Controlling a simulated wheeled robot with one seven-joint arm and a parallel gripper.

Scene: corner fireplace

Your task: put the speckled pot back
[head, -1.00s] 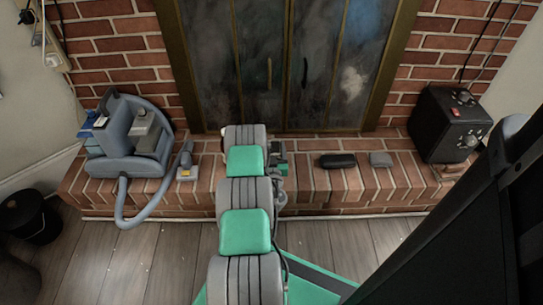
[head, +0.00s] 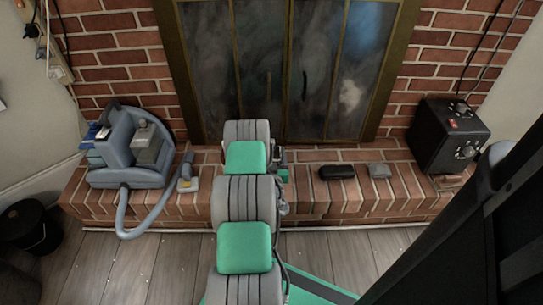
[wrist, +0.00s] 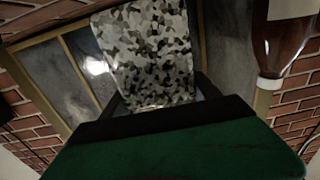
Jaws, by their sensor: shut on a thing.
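The speckled pot (wrist: 150,50), patterned in black, grey and white, fills the upper middle of the wrist view. My gripper (wrist: 160,97) is shut on it, with a dark finger at each side of its lower part. The pot's far end runs out of the top of the picture. In the head view my grey and green arm covers the middle of the hearth, and I cannot make out the pot there.
A brown bottle (wrist: 287,45) is close on the right in the wrist view. The brick hearth (head: 400,200) holds a blue-grey vacuum (head: 130,150), a black case (head: 337,172), a small grey block (head: 379,170) and a black box with knobs (head: 447,137). Glass fireplace doors (head: 310,70) stand behind.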

